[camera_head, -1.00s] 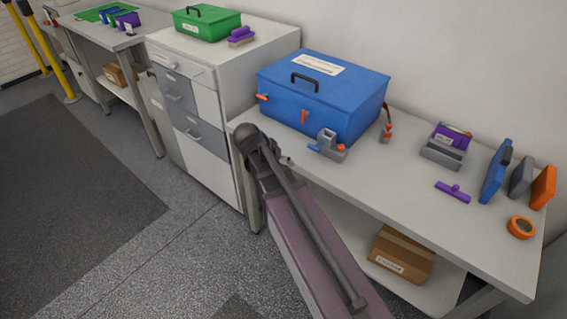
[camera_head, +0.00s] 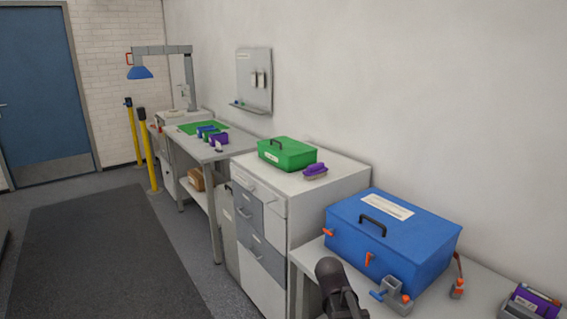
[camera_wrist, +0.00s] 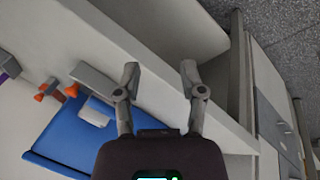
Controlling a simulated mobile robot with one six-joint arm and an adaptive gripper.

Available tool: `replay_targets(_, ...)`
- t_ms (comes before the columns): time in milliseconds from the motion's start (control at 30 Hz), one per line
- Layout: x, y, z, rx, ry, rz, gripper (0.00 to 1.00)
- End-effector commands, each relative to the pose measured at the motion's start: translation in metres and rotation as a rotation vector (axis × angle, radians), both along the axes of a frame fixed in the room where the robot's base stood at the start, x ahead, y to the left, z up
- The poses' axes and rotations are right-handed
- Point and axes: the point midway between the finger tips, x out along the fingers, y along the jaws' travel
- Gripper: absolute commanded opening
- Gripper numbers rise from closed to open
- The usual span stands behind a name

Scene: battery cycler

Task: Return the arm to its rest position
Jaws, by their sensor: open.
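My gripper (camera_wrist: 160,78) shows in the wrist view with its two fingers apart and nothing between them. It is above the front edge of the white workbench (camera_wrist: 112,40), beside the blue box. In the head view only a dark upper part of my arm shows at the bottom, in front of the bench; the gripper itself is out of that view.
The blue box (camera_head: 395,235) stands on the bench (camera_head: 312,258), with a grey clamp-like device (camera_head: 394,296) before it. A drawer cabinet (camera_head: 262,215) with a green box (camera_head: 287,154) stands left. Dark floor matting (camera_head: 100,255) lies clear. Yellow posts (camera_head: 148,155) stand farther back.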

Motion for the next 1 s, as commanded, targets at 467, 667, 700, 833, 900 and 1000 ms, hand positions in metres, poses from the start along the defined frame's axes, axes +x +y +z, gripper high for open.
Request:
replay_targets(467, -0.054, 0.012, 0.054, 0.332, 0.077, 0.220, 0.52)
replay_targets(667, -0.055, 0.013, 0.055, 0.353, 0.077, 0.236, 0.52)
replay_targets(700, -0.055, 0.013, 0.054, 0.352, 0.077, 0.236, 0.52)
replay_targets(833, -0.055, 0.013, 0.054, 0.351, 0.077, 0.235, 0.52)
replay_targets(900, -0.055, 0.013, 0.054, 0.351, 0.077, 0.235, 0.52)
replay_targets(1000, -0.055, 0.013, 0.054, 0.351, 0.077, 0.235, 0.52)
